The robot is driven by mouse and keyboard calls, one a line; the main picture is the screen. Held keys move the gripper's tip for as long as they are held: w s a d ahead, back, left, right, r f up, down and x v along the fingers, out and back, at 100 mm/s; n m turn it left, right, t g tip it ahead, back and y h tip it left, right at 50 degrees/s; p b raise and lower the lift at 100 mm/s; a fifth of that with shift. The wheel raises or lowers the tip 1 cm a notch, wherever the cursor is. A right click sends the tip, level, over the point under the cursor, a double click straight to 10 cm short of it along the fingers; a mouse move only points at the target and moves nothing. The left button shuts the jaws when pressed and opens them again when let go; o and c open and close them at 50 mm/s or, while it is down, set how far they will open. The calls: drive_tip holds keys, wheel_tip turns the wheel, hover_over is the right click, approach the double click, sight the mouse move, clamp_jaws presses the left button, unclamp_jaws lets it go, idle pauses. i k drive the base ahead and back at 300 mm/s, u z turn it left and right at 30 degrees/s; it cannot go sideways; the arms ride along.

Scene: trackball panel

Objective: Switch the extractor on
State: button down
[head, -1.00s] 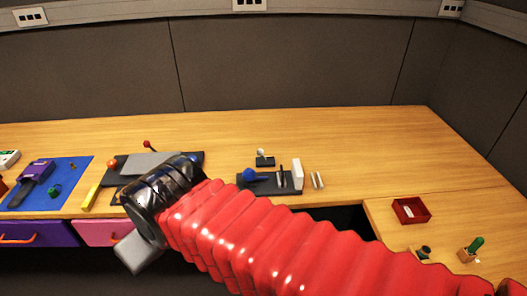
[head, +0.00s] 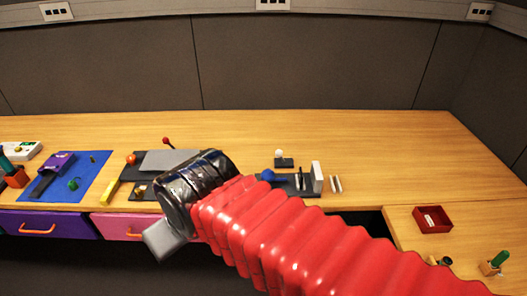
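No thing in view is plainly marked as the extractor or its switch. A dark panel (head: 127,171) with a grey plate (head: 168,160) lies on the desk, left of centre. An orange ball (head: 131,159) sits at its left and a red-knobbed lever (head: 167,142) stands at its back. A white box with a yellow button (head: 20,150) is at the far left. My gripper (head: 160,241) is in front of the desk edge, below the dark panel. My arm hides part of the panel. The fingers show only as a grey block, so their opening cannot be told.
A blue mat (head: 93,180) with a purple device (head: 57,163) lies left of a yellow bar (head: 109,192). Purple (head: 62,223) and pink (head: 112,226) drawers are below. A dark base with a white block (head: 317,176) and a red tray (head: 447,225) are right.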

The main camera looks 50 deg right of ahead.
sight(278, 153)
drive_tip(key=i, duration=0.95)
drive_tip(key=z, duration=0.05)
